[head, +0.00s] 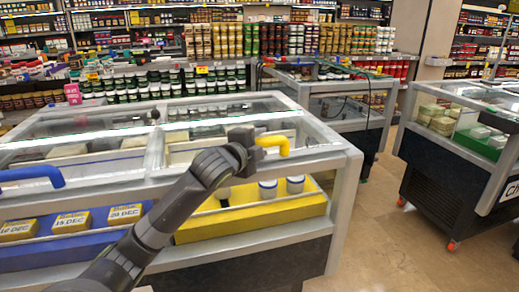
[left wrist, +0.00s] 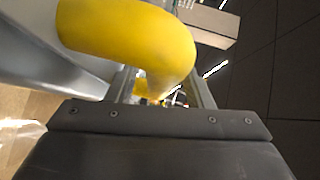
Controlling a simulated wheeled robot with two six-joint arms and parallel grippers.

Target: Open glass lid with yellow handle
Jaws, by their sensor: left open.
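The yellow handle (head: 274,141) curves up from the front of the right-hand glass lid (head: 308,142) on the near freezer. The lid looks closed. My left gripper (head: 256,138) is at the handle's left end in the head view. In the left wrist view the yellow handle (left wrist: 125,28) is large and close, and its bent end reaches down between the two spread fingers (left wrist: 163,88). The fingers are open around that end; I cannot tell whether they touch it. My left forearm hides part of the freezer front. My right gripper is not in view.
A blue handle (head: 32,176) belongs to the lid at left. Below the lids, a blue tray (head: 60,250) holds yellow boxes and a yellow tray (head: 250,220) holds white tubs. Other freezers stand behind and at right (head: 455,180). Floor (head: 390,240) is clear between them.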

